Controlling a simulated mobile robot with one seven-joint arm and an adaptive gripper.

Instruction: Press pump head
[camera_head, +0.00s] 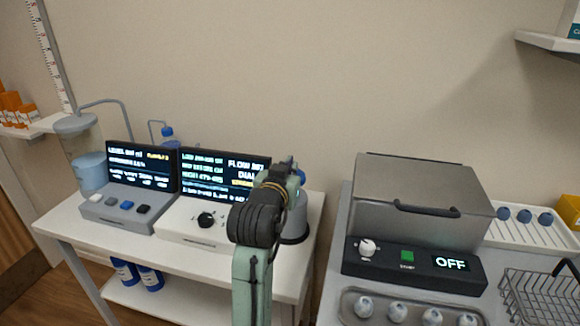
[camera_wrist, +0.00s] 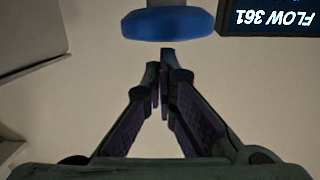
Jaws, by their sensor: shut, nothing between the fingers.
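In the wrist view a round blue pump head (camera_wrist: 168,24) sits on a grey stem at the top edge. My gripper (camera_wrist: 161,62) is shut and empty, its fingertips pointing at the blue head. A narrow gap shows between them in the picture; true contact or depth cannot be told. In the head view my arm stands in front of a grey cylindrical body (camera_head: 298,218) at the right end of the white table. A bit of blue (camera_head: 300,175) shows above it, mostly hidden by my gripper and wrist.
Two dark displays (camera_head: 225,174) stand left of my arm, with a black knob (camera_head: 206,220) on a white box. A blue-capped flask (camera_head: 168,134) is behind them. A metal-lidded machine (camera_head: 420,200) reading OFF stands to the right.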

